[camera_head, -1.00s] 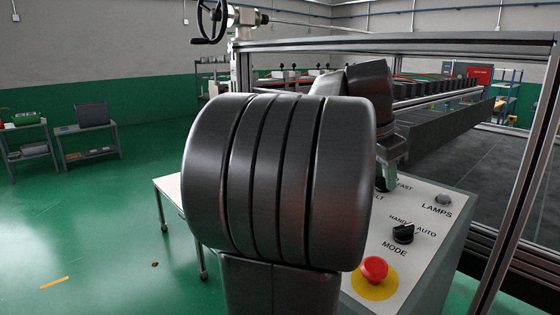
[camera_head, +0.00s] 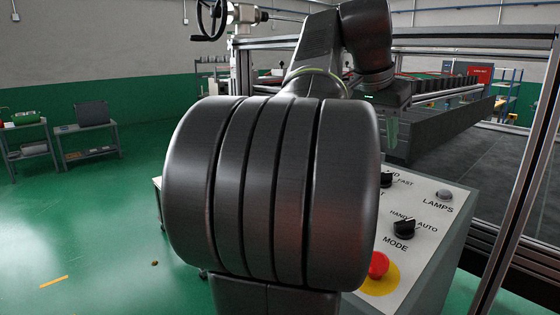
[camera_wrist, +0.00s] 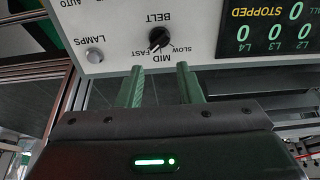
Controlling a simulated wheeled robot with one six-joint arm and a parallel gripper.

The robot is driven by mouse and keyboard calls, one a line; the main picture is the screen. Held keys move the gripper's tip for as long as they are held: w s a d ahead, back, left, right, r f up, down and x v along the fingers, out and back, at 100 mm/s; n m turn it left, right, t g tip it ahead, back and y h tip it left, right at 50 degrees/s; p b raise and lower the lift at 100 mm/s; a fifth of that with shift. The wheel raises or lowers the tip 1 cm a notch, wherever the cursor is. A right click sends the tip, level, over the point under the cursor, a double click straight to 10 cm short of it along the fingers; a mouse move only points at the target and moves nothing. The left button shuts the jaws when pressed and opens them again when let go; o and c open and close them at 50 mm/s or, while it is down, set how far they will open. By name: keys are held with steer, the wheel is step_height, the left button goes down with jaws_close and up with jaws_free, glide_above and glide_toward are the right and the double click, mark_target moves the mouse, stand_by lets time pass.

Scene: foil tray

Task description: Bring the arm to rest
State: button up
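My gripper (camera_wrist: 160,78) shows in the wrist view with its two green-tinted fingers apart and nothing between them. In the head view, my gripper (camera_head: 391,132) hangs below my dark arm, fingers down, above the far part of the control panel (camera_head: 430,250). It is clear of the belt knob (camera_head: 388,180), which also shows in the wrist view (camera_wrist: 159,40) upside down, near the MID and FAST marks. My own large dark arm joint fills the middle of the head view and hides part of the panel.
The panel carries a mode knob (camera_head: 404,228), a lamps button (camera_head: 445,194) and a red push button (camera_head: 378,265) on yellow. A display (camera_wrist: 270,25) reads STOPPED with zeros. A framed conveyor machine (camera_head: 440,125) stands behind. Green floor (camera_head: 100,220) is open at left.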

steer(key=shift+v, duration=1.8)
steer(key=shift+f, duration=0.1)
